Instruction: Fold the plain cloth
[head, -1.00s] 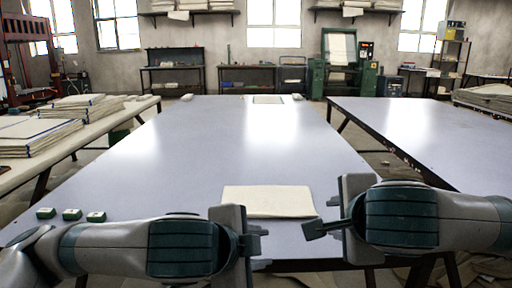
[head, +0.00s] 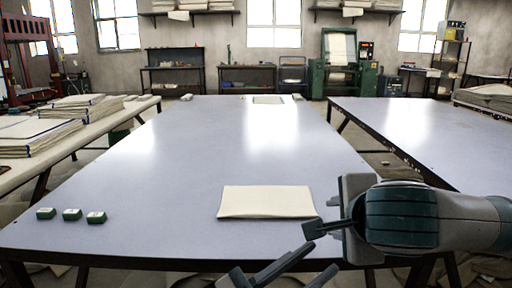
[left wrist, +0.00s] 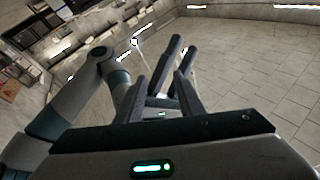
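The plain cloth (head: 266,202) is a cream, flat rectangle lying near the front edge of the table, left of my right gripper. It looks folded, but I cannot count its layers. My right gripper (head: 318,215) is just right of the cloth; its two fingers stand apart with nothing between them. My left gripper (head: 320,262) is at the bottom edge, below and in front of the cloth, apart from it. Its fingers are spread and empty. The left wrist view also shows its separated fingers (left wrist: 163,98) and no cloth.
Three small green-and-white blocks (head: 72,215) sit at the table's front left. The grey table (head: 210,150) is clear behind the cloth. A flat pale item (head: 268,99) lies at its far end. Stacked cloths (head: 45,135) lie on the left bench; another table (head: 430,140) stands right.

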